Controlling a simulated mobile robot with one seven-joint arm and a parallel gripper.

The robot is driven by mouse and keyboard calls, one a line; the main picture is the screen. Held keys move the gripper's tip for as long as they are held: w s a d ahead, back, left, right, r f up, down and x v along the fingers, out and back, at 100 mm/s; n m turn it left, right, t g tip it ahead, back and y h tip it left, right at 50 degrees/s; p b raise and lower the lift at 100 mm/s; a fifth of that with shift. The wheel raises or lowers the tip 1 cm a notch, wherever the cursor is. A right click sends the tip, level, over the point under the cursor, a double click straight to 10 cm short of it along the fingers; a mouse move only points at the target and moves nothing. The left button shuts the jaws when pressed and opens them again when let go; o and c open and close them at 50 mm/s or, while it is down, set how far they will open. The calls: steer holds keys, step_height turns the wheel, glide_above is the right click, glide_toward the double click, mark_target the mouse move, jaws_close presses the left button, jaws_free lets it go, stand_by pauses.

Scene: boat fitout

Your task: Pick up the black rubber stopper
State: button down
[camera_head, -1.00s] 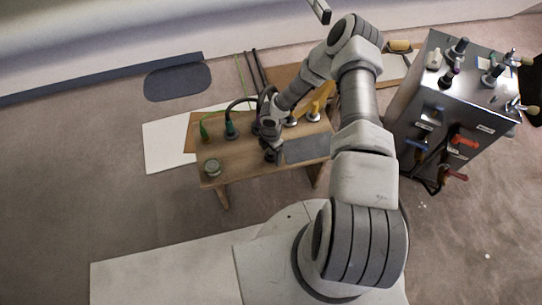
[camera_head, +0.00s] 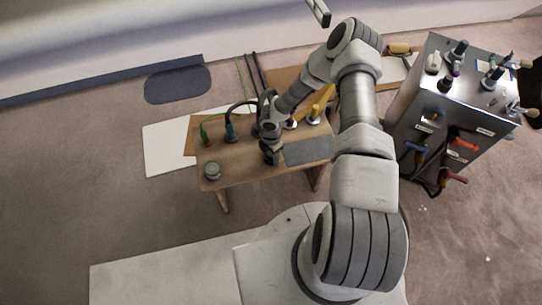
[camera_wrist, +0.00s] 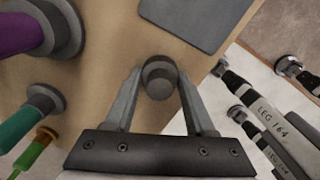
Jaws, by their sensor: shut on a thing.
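The black rubber stopper (camera_wrist: 158,82) is a small dark round piece with a stepped top, seen from above in the wrist view. My gripper (camera_wrist: 160,73) has one finger on each side of it and is shut on it. The stopper is over the wooden bench top; I cannot tell whether it still touches the wood. In the head view my gripper (camera_head: 270,152) points down at the middle of the small wooden bench (camera_head: 240,170), and the stopper is mostly hidden there.
A grey pad (camera_head: 308,150) lies right of my gripper. Several plugs, including a teal one (camera_wrist: 17,128) and a purple one (camera_wrist: 22,32), stand at the bench's back. A metal cabinet (camera_head: 450,110) with tools stands right.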

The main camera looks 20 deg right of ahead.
mark_target(271, 154)
steer(key=shift+r, duration=0.6)
step_height(271, 154, up, 3)
steer(key=shift+r+p, duration=0.1)
steer(key=shift+p, duration=0.8)
steer(key=w+d+r+p, duration=0.1)
steer(key=w+d+r, duration=0.1)
steer(key=d, duration=0.3)
steer(key=w+d+r+p, duration=0.2)
steer(key=d+r, duration=0.2)
steer(key=d, duration=0.1)
steer(key=shift+w+d+r, duration=0.25)
steer(key=shift+d, duration=0.15)
